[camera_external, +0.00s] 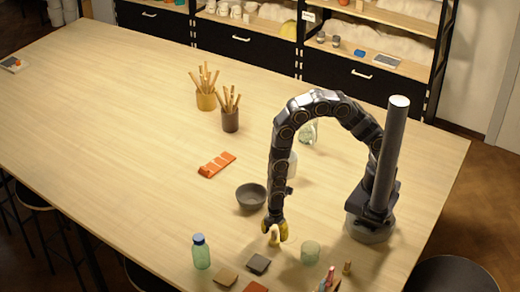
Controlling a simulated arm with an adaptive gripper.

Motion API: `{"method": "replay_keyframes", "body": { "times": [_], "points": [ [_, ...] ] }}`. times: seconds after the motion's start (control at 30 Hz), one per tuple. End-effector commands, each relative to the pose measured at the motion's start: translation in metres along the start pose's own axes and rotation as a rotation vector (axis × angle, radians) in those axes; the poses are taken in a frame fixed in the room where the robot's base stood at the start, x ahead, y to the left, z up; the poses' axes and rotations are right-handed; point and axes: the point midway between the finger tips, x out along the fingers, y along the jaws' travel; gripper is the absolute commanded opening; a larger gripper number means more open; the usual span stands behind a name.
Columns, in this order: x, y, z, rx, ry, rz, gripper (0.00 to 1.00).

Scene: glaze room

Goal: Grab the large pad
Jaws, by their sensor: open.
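Several small flat square pieces lie at the near edge of the table: a tan one (225,276), a dark grey one (258,263) and an orange-red one (255,287), cut off by the frame's bottom. I cannot tell for sure which of these is the large pad. My gripper (274,237) points down low over the table, behind and a little right of the dark grey piece and apart from it. Its jaws are open. A small pale curved shape shows at the fingertips; I cannot make out what it is.
A dark bowl (251,197) stands just left of my gripper. A green bottle (201,251) and a greenish glass (311,252) flank the pieces. Orange tiles (216,165) and two tool-filled cups (206,97) (230,118) stand further back. The table's left is mostly clear.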

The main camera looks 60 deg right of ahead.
Motion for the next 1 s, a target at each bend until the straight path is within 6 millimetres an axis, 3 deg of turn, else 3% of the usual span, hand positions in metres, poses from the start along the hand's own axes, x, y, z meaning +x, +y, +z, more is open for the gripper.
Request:
{"method": "replay_keyframes", "body": {
  "times": [0.13,0.37,0.5,1.0],
  "points": [
    [0.0154,-0.0001,0.0005,0.002,-0.001,-0.001,0.48],
    [0.0162,0.0006,-0.0001,0.001,0.001,0.001,0.48],
    [0.016,0.0005,0.0,0.001,0.001,0.001,0.0],
    [0.0165,0.0001,0.0003,0.001,0.0,0.0,0.0]
  ]
}}
